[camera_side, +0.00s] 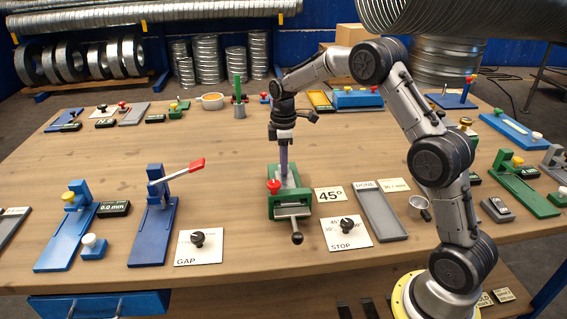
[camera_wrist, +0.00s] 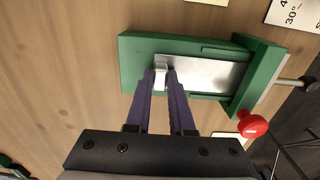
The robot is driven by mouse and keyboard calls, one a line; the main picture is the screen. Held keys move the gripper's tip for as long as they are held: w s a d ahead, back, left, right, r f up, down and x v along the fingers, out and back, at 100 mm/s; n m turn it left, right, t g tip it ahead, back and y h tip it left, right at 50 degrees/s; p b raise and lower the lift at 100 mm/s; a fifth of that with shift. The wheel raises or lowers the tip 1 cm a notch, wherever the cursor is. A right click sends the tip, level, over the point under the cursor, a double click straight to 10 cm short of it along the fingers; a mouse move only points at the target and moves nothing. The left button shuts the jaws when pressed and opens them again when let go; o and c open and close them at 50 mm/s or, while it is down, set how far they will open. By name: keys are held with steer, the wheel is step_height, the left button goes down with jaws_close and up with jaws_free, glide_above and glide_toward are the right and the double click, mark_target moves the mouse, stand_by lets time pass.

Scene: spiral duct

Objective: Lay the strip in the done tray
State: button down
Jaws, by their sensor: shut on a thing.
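My gripper (camera_side: 284,180) points straight down over a green fixture (camera_side: 290,207) with a red knob, in the middle of the table in the side view. The wrist view shows its two purple fingers (camera_wrist: 161,76) shut on a small pale piece at the left end of the silver strip (camera_wrist: 212,72). The strip lies flat in the green fixture's channel, and the fingers hide part of its end. The grey done tray (camera_side: 382,214), under a DONE label, lies to the right of the fixture and looks empty.
A blue lever tool (camera_side: 158,215) stands to the left, with bare wood between.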

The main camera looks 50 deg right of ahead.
steer(key=c, duration=1.4)
jaws_free()
steer(key=shift+c, duration=0.2)
jaws_close()
steer(key=shift+w+d+r, duration=0.15)
steer(key=shift+w+d, duration=2.3)
step_height(320, 180, up, 7)
steer(key=shift+d, duration=0.1)
